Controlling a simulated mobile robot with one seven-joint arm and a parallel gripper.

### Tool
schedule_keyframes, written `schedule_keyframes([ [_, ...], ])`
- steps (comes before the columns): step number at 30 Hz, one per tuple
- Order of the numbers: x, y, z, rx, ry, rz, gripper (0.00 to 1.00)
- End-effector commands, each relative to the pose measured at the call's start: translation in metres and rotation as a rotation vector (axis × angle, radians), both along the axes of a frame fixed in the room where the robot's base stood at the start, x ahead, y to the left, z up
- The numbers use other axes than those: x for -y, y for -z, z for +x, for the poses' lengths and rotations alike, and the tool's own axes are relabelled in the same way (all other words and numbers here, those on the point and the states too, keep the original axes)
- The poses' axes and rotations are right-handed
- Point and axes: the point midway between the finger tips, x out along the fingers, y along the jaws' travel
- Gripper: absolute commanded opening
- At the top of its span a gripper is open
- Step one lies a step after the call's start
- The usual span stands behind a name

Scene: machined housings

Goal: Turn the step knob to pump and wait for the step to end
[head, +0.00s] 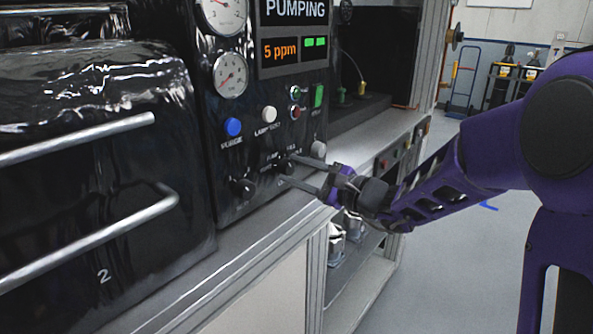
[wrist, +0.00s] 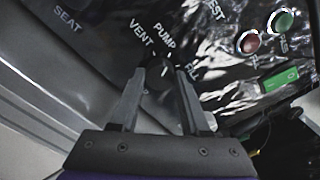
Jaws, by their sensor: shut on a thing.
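The black step knob (wrist: 157,75) sits on the glossy black panel, with labels VENT, PUMP and a partly hidden one starting FIL around it in the wrist view. The knob's upper end seems to lie below PUMP; its exact pointer is hard to make out. My gripper (wrist: 160,82) is shut on the knob, one finger on each side. In the head view my gripper (head: 287,169) reaches the panel from the right, and its fingers largely hide the knob. The display (head: 294,38) reads PUMPING and 5 ppm, with two green bars lit.
Another black knob (head: 242,188) is left of my gripper. A blue button (head: 233,127), a white button (head: 269,114) and a grey knob (head: 318,149) are close by. Two gauges are above. A chamber door with metal handles (head: 100,240) projects at left.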

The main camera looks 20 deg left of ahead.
Motion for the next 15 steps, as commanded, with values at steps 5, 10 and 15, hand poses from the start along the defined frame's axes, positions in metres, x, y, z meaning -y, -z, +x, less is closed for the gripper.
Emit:
schedule_keyframes([
  [5,0.0004,0.0009,-0.0001,-0.001,0.0,-0.001,0.0],
  [10,0.0004,0.0008,0.0001,0.0,0.001,-0.001,0.71],
  [15,0.0002,0.0004,0.0001,0.001,0.001,-0.001,0.75],
])
